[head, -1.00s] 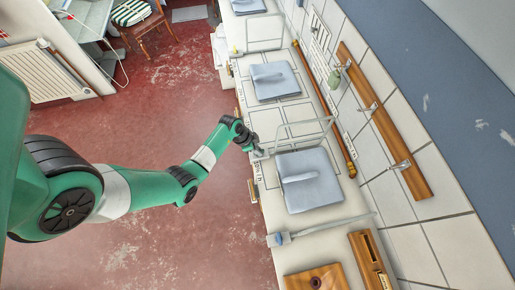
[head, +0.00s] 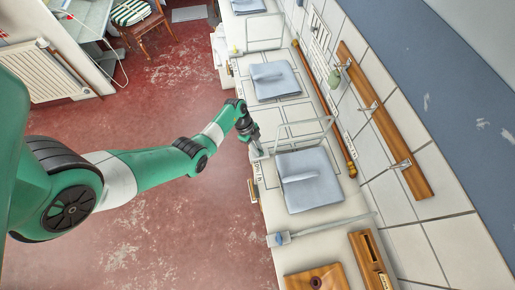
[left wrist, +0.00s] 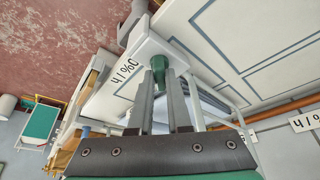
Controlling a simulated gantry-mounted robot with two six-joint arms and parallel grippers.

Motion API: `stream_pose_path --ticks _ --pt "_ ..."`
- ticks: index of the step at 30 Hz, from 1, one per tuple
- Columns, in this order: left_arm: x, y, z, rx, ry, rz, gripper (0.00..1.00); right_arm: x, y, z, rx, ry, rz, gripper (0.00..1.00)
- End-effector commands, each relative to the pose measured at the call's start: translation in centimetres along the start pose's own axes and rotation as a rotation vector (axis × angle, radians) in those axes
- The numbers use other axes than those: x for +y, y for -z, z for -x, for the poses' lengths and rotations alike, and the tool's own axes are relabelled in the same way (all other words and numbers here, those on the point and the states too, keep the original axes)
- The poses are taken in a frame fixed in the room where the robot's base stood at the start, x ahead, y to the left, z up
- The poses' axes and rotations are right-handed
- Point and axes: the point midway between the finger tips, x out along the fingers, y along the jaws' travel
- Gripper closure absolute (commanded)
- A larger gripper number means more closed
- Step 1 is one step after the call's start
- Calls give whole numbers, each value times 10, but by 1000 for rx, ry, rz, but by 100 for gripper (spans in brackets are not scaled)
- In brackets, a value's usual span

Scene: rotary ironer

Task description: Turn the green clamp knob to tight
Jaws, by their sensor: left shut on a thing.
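The green clamp knob (left wrist: 158,65) shows in the left wrist view at the corner of a white block marked with black writing. My left gripper (left wrist: 161,80) has its two grey fingers on either side of the knob, shut on it, and the fingers hide part of it. In the head view my left gripper (head: 257,151) is at the near edge of the white counter, beside a folded blue-grey cloth. The knob is too small and covered to make out there. My right gripper is in neither view.
A folded blue-grey cloth (head: 309,188) lies on the counter, with an upright wire frame (head: 305,132) behind the gripper. A second cloth (head: 274,80) lies farther off. A wooden peg rail (head: 385,120) is on the tiled wall. The red floor (head: 150,235) is clear.

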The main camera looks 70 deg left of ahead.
Motion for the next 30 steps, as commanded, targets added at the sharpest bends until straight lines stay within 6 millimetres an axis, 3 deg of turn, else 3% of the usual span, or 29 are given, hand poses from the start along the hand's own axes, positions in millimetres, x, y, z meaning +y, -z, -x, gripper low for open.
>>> stream_pose_path --ticks 14,30 --pt "-4 -1 -4 -2 -171 -415 100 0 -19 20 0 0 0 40" --pt "-5 0 -5 -3 -296 -722 100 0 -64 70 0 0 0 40"
